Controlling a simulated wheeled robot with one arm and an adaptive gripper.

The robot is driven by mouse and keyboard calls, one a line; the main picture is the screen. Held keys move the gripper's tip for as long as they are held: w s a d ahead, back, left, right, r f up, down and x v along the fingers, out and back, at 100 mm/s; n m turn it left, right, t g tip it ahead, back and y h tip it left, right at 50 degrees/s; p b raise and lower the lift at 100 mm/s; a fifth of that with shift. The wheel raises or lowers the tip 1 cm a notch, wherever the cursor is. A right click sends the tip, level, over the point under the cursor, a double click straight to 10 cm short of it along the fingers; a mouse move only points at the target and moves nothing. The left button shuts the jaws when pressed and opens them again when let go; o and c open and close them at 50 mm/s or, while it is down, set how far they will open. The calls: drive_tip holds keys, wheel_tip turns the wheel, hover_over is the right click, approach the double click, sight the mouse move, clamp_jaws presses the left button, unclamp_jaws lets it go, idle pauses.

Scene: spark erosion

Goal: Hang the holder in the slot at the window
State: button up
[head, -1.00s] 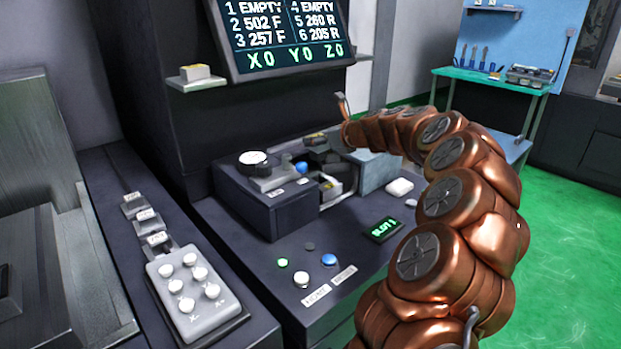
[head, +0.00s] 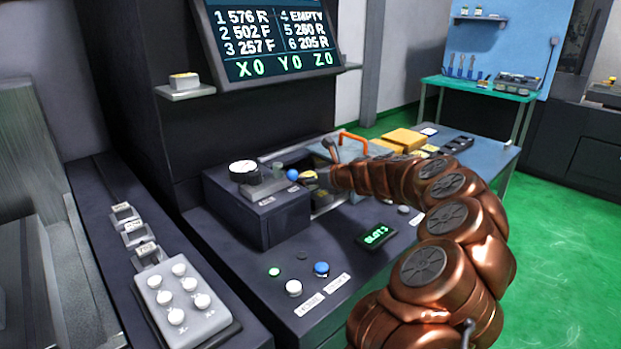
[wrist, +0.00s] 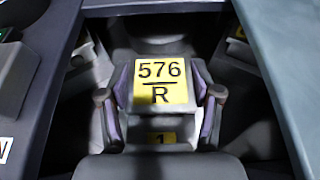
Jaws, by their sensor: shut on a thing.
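The holder (wrist: 160,72) carries a yellow label reading 576 R and sits upright between the two fingers of my gripper (wrist: 160,98) in the wrist view. My gripper is shut on it. Just below the holder is a small yellow plate marked 1 (wrist: 161,138), the mark of the slot there; the contact between holder and slot is hidden. In the head view my gripper (head: 312,178) reaches into the window (head: 322,208) in the dark machine housing, beside a blue ball knob (head: 292,174). The holder cannot be made out clearly there.
The screen (head: 275,40) lists slot 1 as 576 R and slot 4 as EMPTY. A round dial (head: 243,171) stands left of the window. Buttons (head: 294,288) and a small slot display (head: 376,236) lie in front. In the wrist view, dark walls (wrist: 55,80) flank the opening closely.

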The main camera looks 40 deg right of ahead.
drive_tip(key=shift+f, duration=0.1)
drive_tip(key=o, duration=1.4)
drive_tip(key=shift+s, duration=0.1)
drive_tip(key=v, duration=1.2)
